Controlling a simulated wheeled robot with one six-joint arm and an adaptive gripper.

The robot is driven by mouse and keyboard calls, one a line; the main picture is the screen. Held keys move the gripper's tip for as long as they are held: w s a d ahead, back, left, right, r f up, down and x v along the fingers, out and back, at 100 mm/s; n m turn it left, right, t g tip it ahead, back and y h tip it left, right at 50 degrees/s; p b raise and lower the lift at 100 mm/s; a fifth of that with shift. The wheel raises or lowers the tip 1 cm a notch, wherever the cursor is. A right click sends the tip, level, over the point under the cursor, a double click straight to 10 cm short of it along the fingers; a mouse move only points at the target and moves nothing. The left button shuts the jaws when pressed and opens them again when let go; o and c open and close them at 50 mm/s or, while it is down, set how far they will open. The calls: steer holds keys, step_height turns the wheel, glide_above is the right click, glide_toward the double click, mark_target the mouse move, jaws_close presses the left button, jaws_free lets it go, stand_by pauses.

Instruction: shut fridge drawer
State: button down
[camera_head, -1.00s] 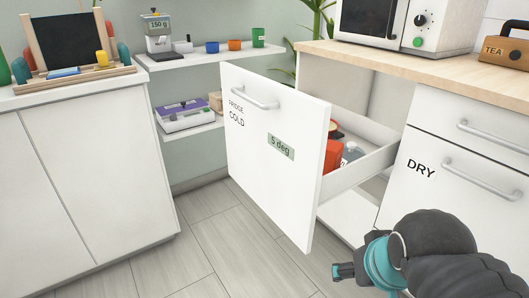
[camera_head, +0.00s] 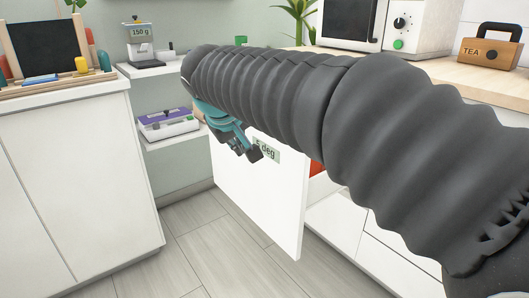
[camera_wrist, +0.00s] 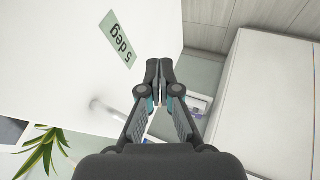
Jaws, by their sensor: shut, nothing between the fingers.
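The white fridge drawer front (camera_head: 262,205) stands out from the cabinet, so the drawer is open. My arm hides its top, its handle and most of the interior in the head view. Its "5 deg" label (camera_head: 268,150) shows just right of my fingers. My gripper (camera_head: 250,154) is shut and empty, in front of the drawer front; I cannot tell whether it touches. In the wrist view, my gripper (camera_wrist: 160,68) points along the drawer front (camera_wrist: 50,60), with the label (camera_wrist: 117,40) and the handle (camera_wrist: 108,113) to the left.
A red thing (camera_head: 316,168) shows inside the drawer. At left is a white cabinet (camera_head: 75,180) with a blackboard (camera_head: 40,47) on top. Wall shelves hold a scale (camera_head: 140,45). A microwave (camera_head: 350,22) and tea box (camera_head: 490,50) stand on the counter. The floor (camera_head: 200,250) is clear.

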step_height(320, 180, up, 2)
steer(key=b, duration=0.1)
glide_toward(268, 158)
step_height(268, 158, down, 4)
steer(key=a, duration=0.3)
steer(key=shift+h, duration=0.3)
steer(key=w+d, duration=0.2)
steer(key=d, duration=0.1)
steer(key=shift+w+d+f, duration=0.15)
steer(key=shift+w+f, duration=0.05)
steer(key=shift+w, duration=0.15)
